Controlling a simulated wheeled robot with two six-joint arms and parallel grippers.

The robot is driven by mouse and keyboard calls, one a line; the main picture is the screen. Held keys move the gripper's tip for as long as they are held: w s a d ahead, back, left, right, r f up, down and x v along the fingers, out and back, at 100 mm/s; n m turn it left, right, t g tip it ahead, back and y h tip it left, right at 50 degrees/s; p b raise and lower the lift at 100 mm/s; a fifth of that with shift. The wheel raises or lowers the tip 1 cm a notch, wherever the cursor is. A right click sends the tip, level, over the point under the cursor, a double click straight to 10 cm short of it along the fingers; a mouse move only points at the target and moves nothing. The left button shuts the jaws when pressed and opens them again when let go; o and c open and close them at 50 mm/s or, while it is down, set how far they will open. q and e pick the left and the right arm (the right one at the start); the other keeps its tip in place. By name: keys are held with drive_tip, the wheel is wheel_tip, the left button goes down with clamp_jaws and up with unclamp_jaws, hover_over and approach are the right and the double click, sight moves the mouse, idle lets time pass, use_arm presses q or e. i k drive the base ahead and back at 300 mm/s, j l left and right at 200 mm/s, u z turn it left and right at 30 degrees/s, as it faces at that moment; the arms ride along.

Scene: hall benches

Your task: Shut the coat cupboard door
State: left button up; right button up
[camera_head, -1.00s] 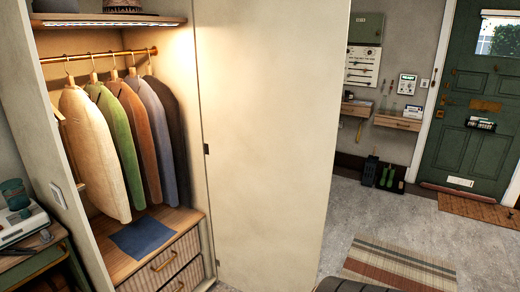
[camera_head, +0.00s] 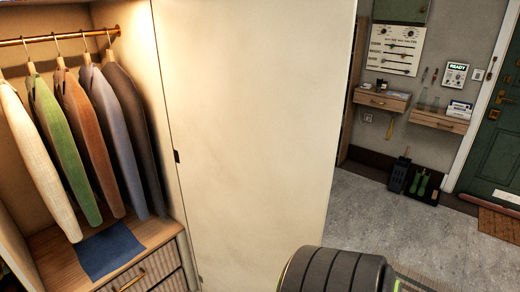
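The coat cupboard door (camera_head: 250,140) is a tall cream panel standing wide open in the middle of the view, hinged along its left edge beside the cupboard. The open coat cupboard (camera_head: 45,235) is on the left, with several coats (camera_head: 90,150) on a brass rail (camera_head: 60,37), a blue cloth (camera_head: 110,250) on its wooden floor and drawers (camera_head: 150,275) below. A dark ribbed rounded part, seemingly of my arm, shows at the bottom, in front of the door's lower right. Neither gripper shows.
Right of the door is open grey floor (camera_head: 385,205). A green front door (camera_head: 500,145) and doormat (camera_head: 500,222) are at the far right.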

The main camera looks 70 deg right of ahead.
sight(255, 90)
drive_tip(key=k+l, duration=0.1)
drive_tip(key=l, duration=0.5)
drive_tip(key=k+l, duration=0.1)
drive_tip(key=l, duration=1.1)
drive_tip(key=k+l, duration=0.15)
drive_tip(key=l, duration=0.4)
drive_tip(key=k+l, duration=0.1)
drive_tip(key=l, duration=0.5)
drive_tip(key=k+l, duration=0.1)
drive_tip(key=l, duration=0.5)
